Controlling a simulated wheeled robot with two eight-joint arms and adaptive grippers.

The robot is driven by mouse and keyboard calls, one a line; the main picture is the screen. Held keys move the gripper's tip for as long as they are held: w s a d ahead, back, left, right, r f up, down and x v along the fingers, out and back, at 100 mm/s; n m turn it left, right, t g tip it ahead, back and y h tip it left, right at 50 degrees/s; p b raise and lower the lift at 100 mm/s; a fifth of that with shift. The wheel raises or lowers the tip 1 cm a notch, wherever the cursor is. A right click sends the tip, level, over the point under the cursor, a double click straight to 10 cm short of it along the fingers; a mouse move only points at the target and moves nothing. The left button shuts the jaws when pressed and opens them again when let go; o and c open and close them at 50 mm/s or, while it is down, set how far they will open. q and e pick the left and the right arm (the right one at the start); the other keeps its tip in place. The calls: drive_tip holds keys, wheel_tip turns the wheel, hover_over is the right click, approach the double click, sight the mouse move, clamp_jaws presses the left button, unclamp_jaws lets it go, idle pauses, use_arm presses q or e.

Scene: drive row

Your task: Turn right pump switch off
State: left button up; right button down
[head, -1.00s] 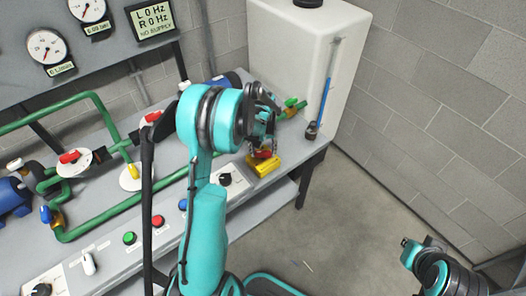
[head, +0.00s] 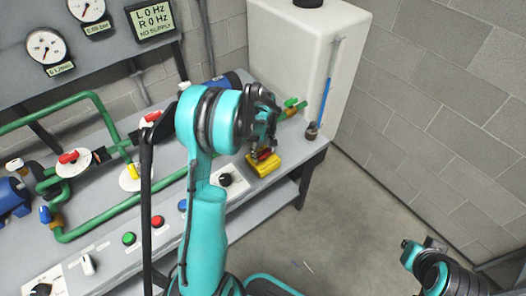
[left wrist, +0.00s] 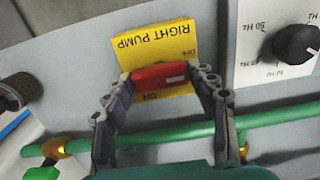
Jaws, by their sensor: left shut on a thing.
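The right pump switch is a red handle (left wrist: 160,75) on a yellow plate (left wrist: 185,45) marked RIGHT PUMP, with OFF and ON lettering, seen upside down in the left wrist view. The handle lies crosswise there, between the OFF and ON marks. My left gripper (left wrist: 160,88) is shut on the handle, with one finger at each end. In the head view my left gripper (head: 264,142) is over the yellow plate (head: 265,165) at the bench's right end and hides part of the switch. My right arm shows at the lower right; its fingers cannot be made out.
A black speed knob (left wrist: 296,44) sits beside the plate. Green pipes (left wrist: 165,137) run close to the gripper. A white tank (head: 290,60) stands behind the bench. The display (head: 152,20) reads L 0 Hz, R 0 Hz, NO SUPPLY. The floor at right is clear.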

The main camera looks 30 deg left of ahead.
sight(263, 152)
idle(0.5)
use_arm(q)
drive_tip(key=o, duration=1.2)
drive_tip(key=shift+c, duration=0.2)
wheel_tip(263, 152, up, 12)
